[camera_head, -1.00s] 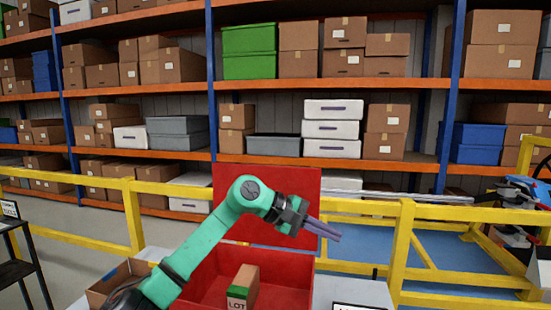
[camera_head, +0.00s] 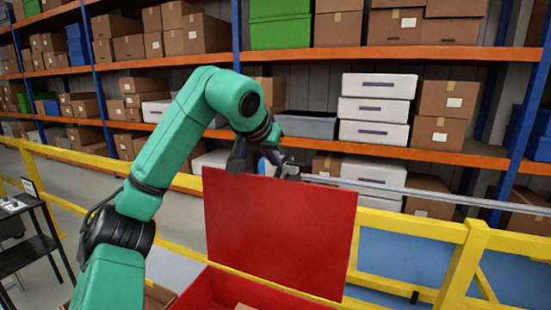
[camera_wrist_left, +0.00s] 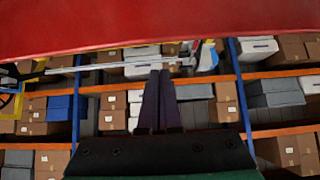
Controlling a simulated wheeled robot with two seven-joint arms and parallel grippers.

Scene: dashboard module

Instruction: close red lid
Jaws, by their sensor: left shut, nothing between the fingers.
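The red lid (camera_head: 280,235) stands upright, open, at the back of the red box (camera_head: 225,288), whose inside shows only partly at the bottom of the head view. My left gripper (camera_head: 258,158) is at the lid's upper left edge, and its fingertips are hidden behind the lid there. In the left wrist view the fingers (camera_wrist_left: 160,80) are shut together and empty. The red lid (camera_wrist_left: 120,25) fills the top of that view, just beyond the fingertips. I cannot tell whether they touch it. My right gripper is not in view.
A yellow railing (camera_head: 405,222) runs behind the box. Shelves with cartons and white boxes (camera_head: 375,110) stand farther back. A dark side table (camera_head: 30,235) is at the far left. A brown carton top (camera_head: 245,307) shows inside the red box.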

